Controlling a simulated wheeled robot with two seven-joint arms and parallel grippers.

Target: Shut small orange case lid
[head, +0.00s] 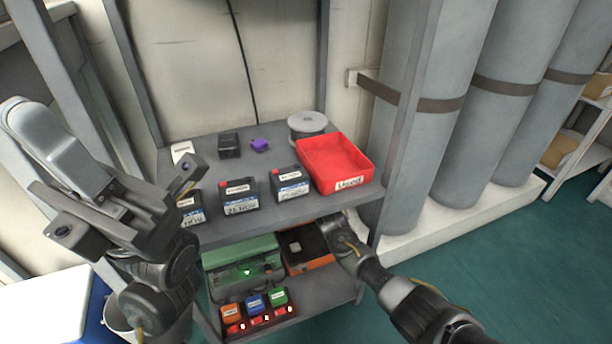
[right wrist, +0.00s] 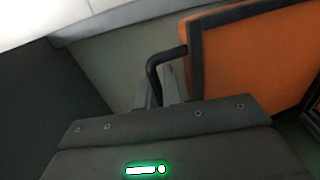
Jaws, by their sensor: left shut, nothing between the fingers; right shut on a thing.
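The small orange case (head: 312,266) sits on the lower shelf beside a green case; its dark inside with a pale item in it shows. An orange panel with a dark edge, seemingly the lid (right wrist: 250,58), stands tilted in the right wrist view, with a black bar handle (right wrist: 153,66) on its side. My right gripper (right wrist: 160,97) is shut on this handle; in the head view it is at the case's right side and hides part of it. My left gripper (head: 106,195) is shut and empty, raised at the left in front of the shelf unit.
The upper shelf (head: 222,222) above the case holds a red bin (head: 338,165), black labelled boxes and a grey reel (head: 307,124). The green case (head: 240,262) and a rack of coloured blocks (head: 258,318) share the lower shelf. Grey cylinders (head: 480,110) stand at the right.

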